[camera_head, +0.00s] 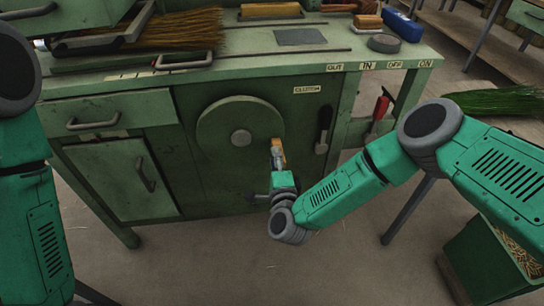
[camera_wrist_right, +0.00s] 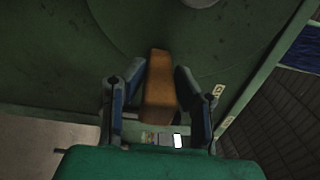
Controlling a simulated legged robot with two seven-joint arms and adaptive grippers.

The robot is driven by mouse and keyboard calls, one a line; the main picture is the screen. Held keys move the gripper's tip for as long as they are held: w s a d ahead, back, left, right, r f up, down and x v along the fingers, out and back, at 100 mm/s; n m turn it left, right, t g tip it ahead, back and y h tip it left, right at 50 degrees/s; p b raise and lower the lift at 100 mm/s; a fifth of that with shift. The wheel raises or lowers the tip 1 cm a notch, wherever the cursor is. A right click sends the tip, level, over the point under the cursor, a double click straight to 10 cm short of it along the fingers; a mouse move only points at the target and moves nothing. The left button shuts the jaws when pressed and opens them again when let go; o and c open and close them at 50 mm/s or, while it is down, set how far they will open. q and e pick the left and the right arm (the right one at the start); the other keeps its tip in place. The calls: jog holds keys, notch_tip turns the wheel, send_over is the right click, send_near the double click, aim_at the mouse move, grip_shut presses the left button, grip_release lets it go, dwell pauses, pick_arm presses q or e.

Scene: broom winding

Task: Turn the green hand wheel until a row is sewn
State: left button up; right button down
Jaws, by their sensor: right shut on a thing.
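The green hand wheel (camera_head: 240,132) is a round disc with a grey hub on the front of the green machine. It also shows in part at the top of the wrist view (camera_wrist_right: 165,20). A wooden handle (camera_head: 278,146) stands out near its lower right rim. My right gripper (camera_head: 277,156) is at this handle. In the right wrist view the handle (camera_wrist_right: 159,85) lies between the two fingers, and the gripper is shut on it. My left arm comes in along the left edge; its gripper is out of view.
A black clutch lever (camera_head: 324,128) and a red-handled lever (camera_head: 379,112) stand right of the wheel. Broom bristles (camera_head: 165,30) and a blue box (camera_head: 402,24) lie on the machine top. A green bin (camera_head: 490,262) stands at lower right. The floor in front is clear.

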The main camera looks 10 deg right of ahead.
jog(key=shift+s+r+n+p, duration=0.1)
jog(key=shift+r+n+p, duration=0.6)
jog(key=shift+n, duration=0.3)
jog(key=c, duration=1.3)
grip_release()
jog(key=s, duration=1.2)
